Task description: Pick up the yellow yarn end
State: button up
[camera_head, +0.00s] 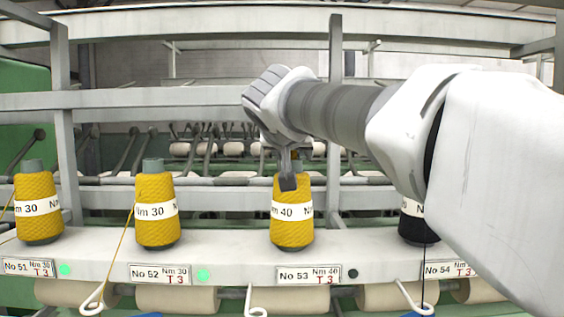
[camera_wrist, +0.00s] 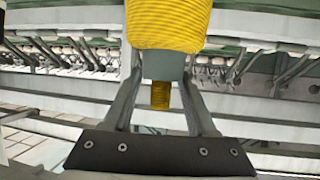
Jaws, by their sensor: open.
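A yellow yarn package (camera_head: 292,228) with an "Nm 40" band stands upright at the No 53 label. My gripper (camera_head: 287,182) points down at its top, in front of or over its tube; the exact gap is unclear. In the wrist view my open gripper (camera_wrist: 160,88) has a finger on either side of the package's grey tube end (camera_wrist: 163,66), with the yellow winding (camera_wrist: 167,25) beyond. A small yellow-brown piece (camera_wrist: 160,96) shows between the fingers; I cannot tell whether it is the yarn end. No loose strand shows running down from this package.
Yellow packages stand at No 52 (camera_head: 157,213) and at the far left (camera_head: 37,208). A yellow strand (camera_head: 120,255) runs from No 52 to a white hook (camera_head: 93,298). A black package (camera_head: 413,230) is partly behind my arm. Grey rails (camera_head: 180,102) cross behind.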

jog(key=shift+w+f, duration=0.15)
jog(key=shift+w, duration=0.25)
jog(key=shift+s, duration=0.1)
grip_shut()
jog(key=shift+r, duration=0.65)
notch_tip(320, 180, up, 3)
jog(key=s+d+r, duration=0.7)
jog(key=s, duration=0.1)
jog(key=shift+s+d+b, duration=0.2)
jog(key=shift+s+b, duration=0.1)
